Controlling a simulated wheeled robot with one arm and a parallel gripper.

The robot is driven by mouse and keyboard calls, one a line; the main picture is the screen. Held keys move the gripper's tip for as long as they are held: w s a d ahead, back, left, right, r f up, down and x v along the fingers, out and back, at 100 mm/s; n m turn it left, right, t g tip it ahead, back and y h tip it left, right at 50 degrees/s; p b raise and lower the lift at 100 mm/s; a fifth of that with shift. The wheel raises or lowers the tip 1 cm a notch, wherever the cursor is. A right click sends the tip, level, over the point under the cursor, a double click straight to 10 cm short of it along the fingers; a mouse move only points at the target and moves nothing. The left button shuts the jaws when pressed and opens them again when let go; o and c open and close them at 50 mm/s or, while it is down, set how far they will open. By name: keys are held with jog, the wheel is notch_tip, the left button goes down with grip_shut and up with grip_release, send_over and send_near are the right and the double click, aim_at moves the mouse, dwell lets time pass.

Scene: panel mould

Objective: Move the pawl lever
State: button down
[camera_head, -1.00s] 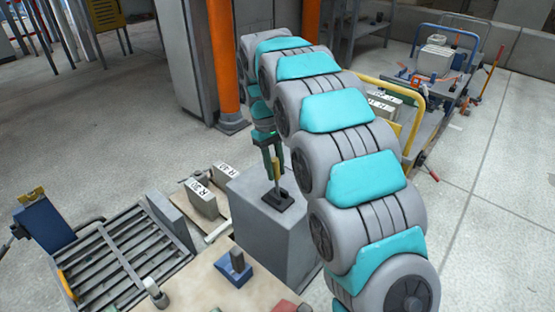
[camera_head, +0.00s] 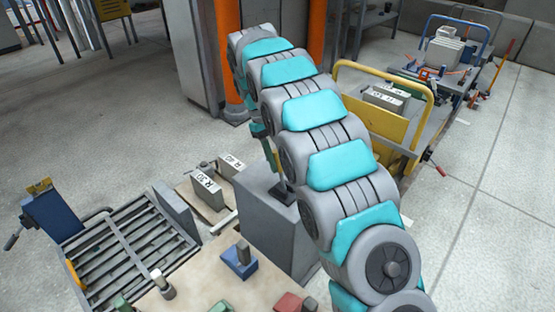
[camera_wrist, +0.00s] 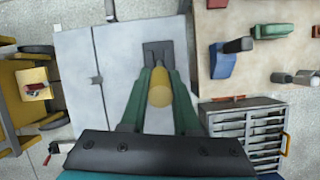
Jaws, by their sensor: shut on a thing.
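The pawl lever has a yellow handle (camera_wrist: 158,94) and a dark base plate (camera_wrist: 158,52) on top of a grey block (camera_wrist: 122,62). In the wrist view my gripper (camera_wrist: 162,80) has its green fingers closed on either side of the yellow handle. In the head view the dark base (camera_head: 284,193) shows on the block (camera_head: 262,222), with a thin shaft slanting up and left from it. My green gripper (camera_head: 269,153) is partly hidden there behind my arm, and the yellow handle is out of sight.
A beige table (camera_head: 205,285) with blue, red and green blocks stands in front. A slatted metal rack (camera_head: 125,250) is at left. Weights (camera_head: 207,192) lie beside the block. A yellow-framed cart (camera_head: 400,135) is behind at right, and an orange post (camera_head: 232,60) stands behind my arm.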

jog(key=c, duration=0.6)
grip_release()
jog(key=shift+c, duration=0.2)
jog(key=shift+d, duration=0.1)
